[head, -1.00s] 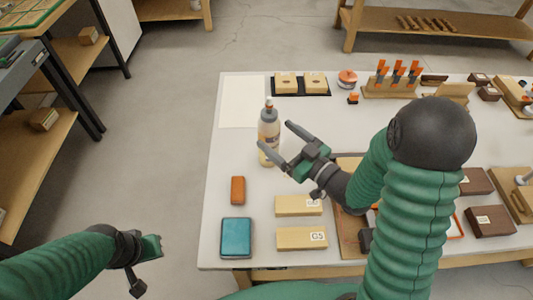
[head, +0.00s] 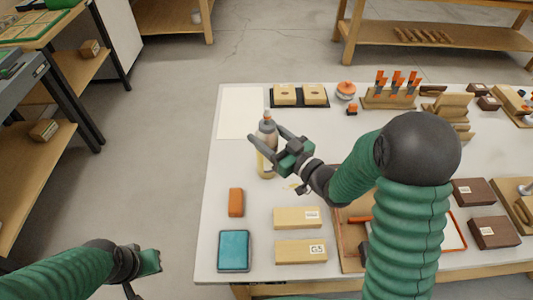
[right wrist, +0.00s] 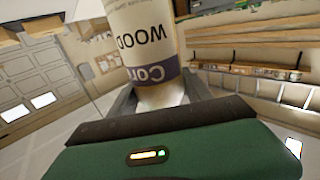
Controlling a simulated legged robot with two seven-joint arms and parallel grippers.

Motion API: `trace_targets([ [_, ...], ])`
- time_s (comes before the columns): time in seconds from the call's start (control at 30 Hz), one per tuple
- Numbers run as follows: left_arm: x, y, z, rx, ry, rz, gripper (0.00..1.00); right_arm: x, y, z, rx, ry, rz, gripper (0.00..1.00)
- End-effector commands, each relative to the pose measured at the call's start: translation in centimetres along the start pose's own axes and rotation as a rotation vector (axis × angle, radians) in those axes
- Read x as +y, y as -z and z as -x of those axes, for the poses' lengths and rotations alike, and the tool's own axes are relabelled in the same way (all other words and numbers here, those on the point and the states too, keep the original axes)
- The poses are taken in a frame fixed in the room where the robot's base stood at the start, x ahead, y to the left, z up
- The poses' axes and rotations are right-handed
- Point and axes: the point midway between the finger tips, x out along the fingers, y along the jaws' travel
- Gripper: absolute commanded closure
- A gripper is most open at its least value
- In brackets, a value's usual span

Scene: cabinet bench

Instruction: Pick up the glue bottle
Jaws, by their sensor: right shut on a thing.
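An orange block (head: 236,202), a teal box (head: 235,251) and two tan blocks (head: 298,218) lie in front of the bottle. A white sheet (head: 240,112) lies behind it to the left.

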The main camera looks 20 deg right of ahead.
Motion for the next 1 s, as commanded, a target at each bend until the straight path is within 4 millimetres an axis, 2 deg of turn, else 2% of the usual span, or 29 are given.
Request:
trace_targets([
  [0.03, 0.0, 0.0, 0.0, 0.0, 0.0, 0.0, 1.0, 0.0, -0.1, 0.0, -0.002, 0.0, 0.0, 0.64],
  [0.3, 0.0, 0.0, 0.0, 0.0, 0.0, 0.0, 1.0, 0.0, -0.1, 0.1, -0.004, -0.001, 0.0, 1.0],
  [0.73, 0.0, 0.0, 0.1, 0.0, 0.0, 0.0, 1.0, 0.0, 0.3, 0.0, 0.001, 0.0, 0.002, 1.0],
  [1.0, 0.0, 0.2, 0.8, 0.0, 0.0, 0.0, 1.0, 0.0, 2.8, 0.0, 0.004, 0.0, 0.004, 1.0],
])
